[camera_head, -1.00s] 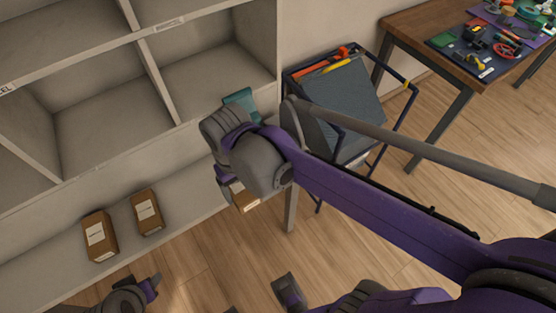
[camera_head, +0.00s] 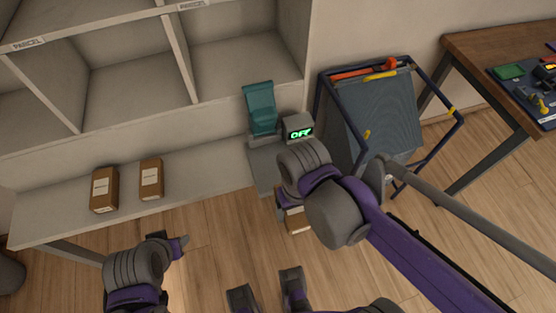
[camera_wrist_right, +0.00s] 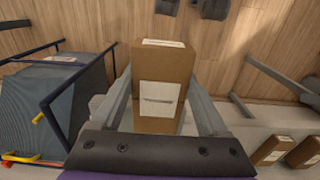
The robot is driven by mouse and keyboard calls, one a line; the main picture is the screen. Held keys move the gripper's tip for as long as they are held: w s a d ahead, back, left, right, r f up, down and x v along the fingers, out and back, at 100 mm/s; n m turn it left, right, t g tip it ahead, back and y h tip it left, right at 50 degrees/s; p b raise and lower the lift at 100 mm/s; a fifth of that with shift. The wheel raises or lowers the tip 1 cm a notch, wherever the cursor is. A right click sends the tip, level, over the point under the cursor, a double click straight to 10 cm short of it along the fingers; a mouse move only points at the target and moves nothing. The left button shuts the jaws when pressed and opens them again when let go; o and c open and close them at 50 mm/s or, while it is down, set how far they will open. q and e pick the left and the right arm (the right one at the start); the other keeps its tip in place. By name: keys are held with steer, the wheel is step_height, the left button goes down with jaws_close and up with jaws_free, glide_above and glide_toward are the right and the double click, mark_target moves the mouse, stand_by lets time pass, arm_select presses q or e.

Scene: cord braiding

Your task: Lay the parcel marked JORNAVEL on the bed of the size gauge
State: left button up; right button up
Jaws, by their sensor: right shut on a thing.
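My right gripper (camera_head: 281,207) is shut on a brown parcel (camera_head: 297,220) in front of the bench, mostly hidden behind my wrist in the head view. In the right wrist view, the parcel (camera_wrist_right: 163,75) sits between both fingers, with white labels whose print I cannot read. The size gauge stands at the bench's right end, with a teal upright part (camera_head: 260,108), a grey bed (camera_head: 262,167) and a display (camera_head: 299,130) reading OFF. The visible part of the bed is bare; my right wrist hides some of it. My left gripper (camera_head: 169,240) is open and empty at lower left.
Two brown parcels (camera_head: 104,189) (camera_head: 151,179) stand on the bench (camera_head: 205,172) left of the gauge. Empty cubbies (camera_head: 125,65) rise behind it. A blue-framed cart (camera_head: 370,115) stands close on the right, with a wooden table (camera_head: 500,55) beyond.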

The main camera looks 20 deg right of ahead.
glide_above(275, 168)
steer(key=shift+w+f, duration=0.1)
steer(key=shift+f, duration=0.3)
steer(key=shift+f+b, duration=0.35)
steer(key=shift+f, duration=1)
steer(key=shift+f, duration=0.1)
steer(key=o, duration=1.3)
steer(key=shift+f, duration=0.1)
steer(key=shift+c, duration=0.2)
step_height(275, 168, up, 12)
steer(key=p, duration=0.1)
steer(key=s+d+f+t, duration=0.2)
steer(key=s+d+f, duration=0.1)
steer(key=s, duration=0.4)
steer(key=s+d+f+t, duration=0.3)
steer(key=s+f, duration=0.3)
steer(key=s, duration=0.2)
steer(key=shift+s+d+f, duration=0.25)
steer(key=shift+s+f, duration=0.05)
